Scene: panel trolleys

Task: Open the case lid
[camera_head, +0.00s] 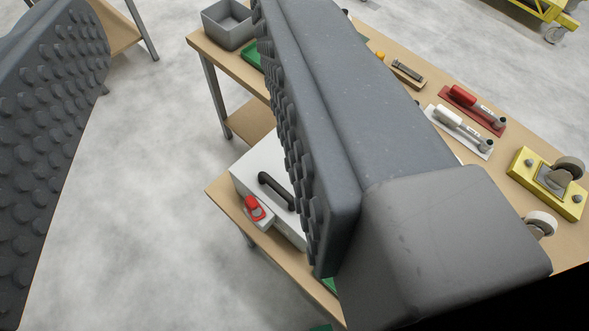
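A white case-like box (257,163) with a black bar handle (276,190) sits on a wooden surface at the lower middle. Its right side is hidden behind my gripper's right finger, and I cannot make out a lid seam or any gap. A red knob on a small pale base (254,209) is at its near left side. My gripper (175,40) is open and empty, its two dark studded pads far apart. The left finger is at the left edge; the right finger crosses the middle, in front of the box. Neither visibly touches it.
A wooden bench (440,85) runs along the right, carrying a red-handled toggle clamp (472,105), a white-handled one (460,128), a yellow caster plate (546,182) and a grey bin (229,24). A yellow trolley (545,10) stands top right. Grey floor (150,170) is clear between the fingers.

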